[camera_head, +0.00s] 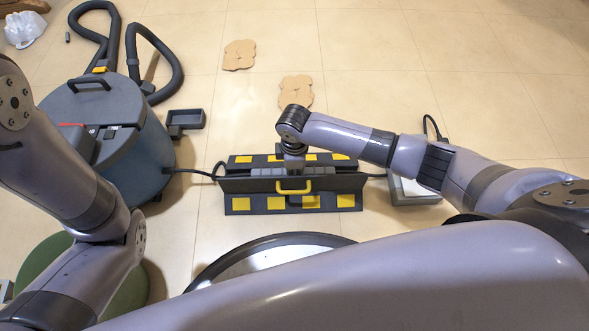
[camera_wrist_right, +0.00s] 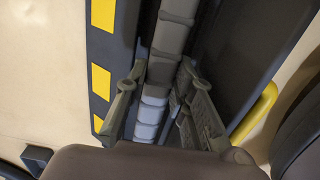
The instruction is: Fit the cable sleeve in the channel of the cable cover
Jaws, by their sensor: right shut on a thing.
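The black cable cover (camera_head: 240,203) with yellow patches lies on the floor in the middle of the head view. Its hinged part with a yellow handle (camera_head: 294,187) stands along the near side. The grey segmented cable sleeve (camera_head: 320,171) lies lengthwise along the channel. In the wrist view the sleeve (camera_wrist_right: 168,38) runs between the patched ramp (camera_wrist_right: 97,50) and a dark panel (camera_wrist_right: 233,45). I cannot tell whether it is fully seated. My right gripper (camera_wrist_right: 160,78) is shut on the sleeve, fingers on both sides. My left gripper is out of view.
A grey-blue vacuum cleaner (camera_head: 146,160) with a hose stands at the left. A small dark tray (camera_head: 186,120) is beside it. A pale box (camera_head: 412,190) is at the right. Cardboard pieces (camera_head: 239,55) lie behind on open tiled floor.

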